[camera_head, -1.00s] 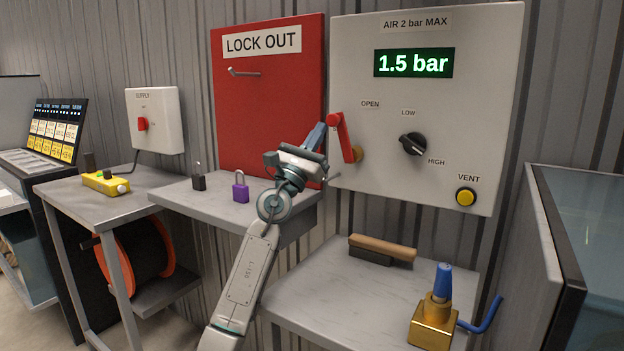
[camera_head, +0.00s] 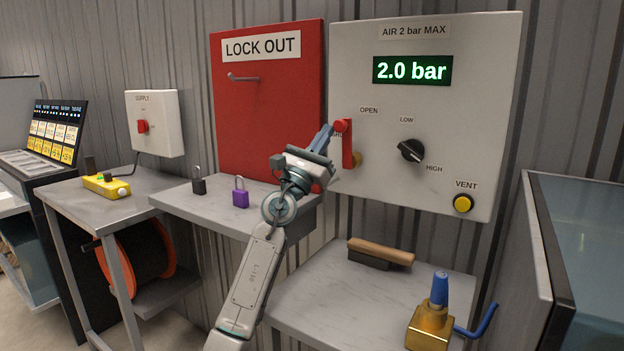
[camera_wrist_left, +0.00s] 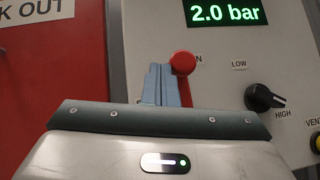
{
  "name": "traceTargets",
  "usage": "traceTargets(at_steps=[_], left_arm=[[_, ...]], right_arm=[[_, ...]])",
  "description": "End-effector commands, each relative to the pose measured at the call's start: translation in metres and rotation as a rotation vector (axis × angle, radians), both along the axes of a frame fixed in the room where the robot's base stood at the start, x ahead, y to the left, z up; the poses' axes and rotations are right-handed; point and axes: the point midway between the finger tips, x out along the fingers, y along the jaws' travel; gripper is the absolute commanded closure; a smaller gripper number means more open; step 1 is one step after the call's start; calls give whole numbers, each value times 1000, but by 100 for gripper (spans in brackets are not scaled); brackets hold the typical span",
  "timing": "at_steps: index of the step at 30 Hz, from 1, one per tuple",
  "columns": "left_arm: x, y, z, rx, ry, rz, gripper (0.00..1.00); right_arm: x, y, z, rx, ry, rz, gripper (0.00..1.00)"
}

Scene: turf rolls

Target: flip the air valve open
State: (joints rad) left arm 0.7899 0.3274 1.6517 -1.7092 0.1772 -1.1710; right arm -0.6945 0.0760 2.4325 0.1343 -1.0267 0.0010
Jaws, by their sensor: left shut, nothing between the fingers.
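The air valve's red lever (camera_head: 348,148) is on the white air panel (camera_head: 450,110), below the word OPEN. It stands nearly upright above its brass pivot (camera_head: 356,160). My left gripper (camera_head: 326,133) is shut and empty, with its blue fingers just left of the lever's red knob. In the left wrist view, the shut fingers (camera_wrist_left: 160,84) are beside the red knob (camera_wrist_left: 183,62) and overlap the lever; whether they touch is hard to tell. The panel display (camera_head: 411,70) reads 2.0 bar. My right gripper is not in view.
A black LOW/HIGH knob (camera_head: 410,151) and yellow vent button (camera_head: 463,203) are right of the lever. The red lock-out board (camera_head: 265,125) is behind my left arm. Below are a wooden-handled brush (camera_head: 381,250) and a brass fitting (camera_head: 430,326). Padlocks stand on the left shelf.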

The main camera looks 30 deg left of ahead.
Motion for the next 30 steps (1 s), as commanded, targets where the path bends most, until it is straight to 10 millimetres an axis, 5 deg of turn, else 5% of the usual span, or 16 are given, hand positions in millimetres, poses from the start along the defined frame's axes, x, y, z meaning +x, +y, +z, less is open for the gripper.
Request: traceTargets(at_steps=[11, 24, 30], left_arm=[[-6, 2, -8, 1, 2, 1, 100], [-61, 17, -66, 4, 3, 1, 100], [-74, 20, -75, 1, 0, 0, 100]], right_arm=[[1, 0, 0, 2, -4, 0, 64], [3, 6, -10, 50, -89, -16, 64], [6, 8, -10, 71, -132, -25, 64]])
